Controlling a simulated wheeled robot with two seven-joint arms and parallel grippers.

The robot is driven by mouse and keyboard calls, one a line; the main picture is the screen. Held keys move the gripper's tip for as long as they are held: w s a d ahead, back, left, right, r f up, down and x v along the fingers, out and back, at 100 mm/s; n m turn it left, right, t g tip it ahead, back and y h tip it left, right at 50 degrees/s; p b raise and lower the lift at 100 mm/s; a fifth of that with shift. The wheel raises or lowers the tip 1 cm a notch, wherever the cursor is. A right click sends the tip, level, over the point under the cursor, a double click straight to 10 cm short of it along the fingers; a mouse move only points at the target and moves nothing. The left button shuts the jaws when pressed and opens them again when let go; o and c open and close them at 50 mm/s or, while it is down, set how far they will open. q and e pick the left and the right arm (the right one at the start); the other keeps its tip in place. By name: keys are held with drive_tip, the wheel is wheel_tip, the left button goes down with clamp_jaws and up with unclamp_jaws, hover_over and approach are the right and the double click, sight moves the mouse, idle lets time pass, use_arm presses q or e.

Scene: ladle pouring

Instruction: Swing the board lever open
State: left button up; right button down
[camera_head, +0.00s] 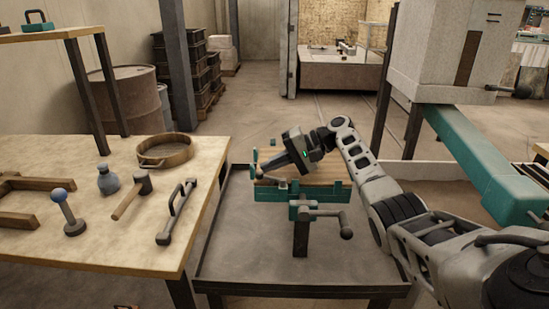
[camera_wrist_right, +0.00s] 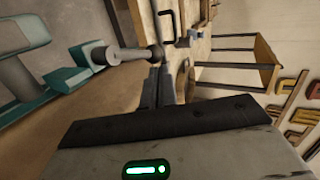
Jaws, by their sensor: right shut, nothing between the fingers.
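The board (camera_head: 318,167) has a wooden top and a teal front edge, and stands on a dark post above a grey tray table. A grey lever (camera_head: 330,214) with a rounded knob sticks out to the right below its front edge. My right gripper (camera_head: 265,171) is shut and empty, at the left end of the board beside a teal upright part (camera_head: 254,162). In the right wrist view the closed fingertips (camera_wrist_right: 161,72) are close to the knobbed end of a grey rod (camera_wrist_right: 130,53); I cannot tell whether they touch. My left gripper is out of view.
A teal chute (camera_head: 480,165) slopes down at the right. The grey tray table (camera_head: 245,255) is bare in front.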

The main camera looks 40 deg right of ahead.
use_arm(q)
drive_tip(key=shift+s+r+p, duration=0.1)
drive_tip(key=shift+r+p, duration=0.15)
drive_tip(key=shift+p, duration=0.25)
use_arm(e)
drive_tip(key=shift+a+r, duration=0.1)
drive_tip(key=shift+a, duration=0.35)
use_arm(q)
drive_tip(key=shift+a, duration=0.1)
use_arm(e)
drive_tip(key=shift+a, duration=0.1)
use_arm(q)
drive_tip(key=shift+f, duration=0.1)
use_arm(e)
drive_tip(key=shift+a, duration=0.1)
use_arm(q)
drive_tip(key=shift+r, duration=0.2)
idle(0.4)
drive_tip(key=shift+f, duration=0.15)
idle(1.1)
